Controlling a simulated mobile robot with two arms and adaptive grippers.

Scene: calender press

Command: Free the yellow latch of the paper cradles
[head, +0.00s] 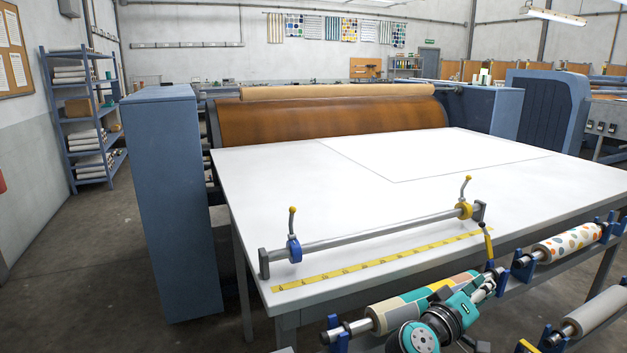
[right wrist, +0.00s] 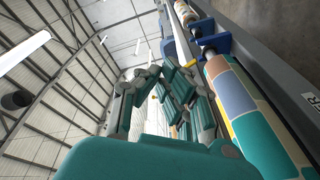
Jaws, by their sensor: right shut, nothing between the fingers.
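A yellow latch lever (head: 487,242) stands up, slightly tilted, from the blue paper cradle (head: 490,266) at the right end of a colour-block paper roll (head: 420,298). The roll lies in blue cradles along the table's front edge, and it also shows in the right wrist view (right wrist: 245,105). My teal right gripper (head: 494,282) is shut and empty, its fingertips just below and close to that cradle. I cannot tell whether they touch it. In the right wrist view the folded fingers (right wrist: 172,82) point towards the cradle end. My left gripper is out of view.
A white table (head: 300,190) carries a steel bar (head: 380,230) with two clamps and a yellow ruler (head: 385,259). A dotted roll (head: 567,243) lies to the right, and a plain roll (head: 597,311) lies lower. Another cradle with a yellow part (head: 527,346) is at the bottom.

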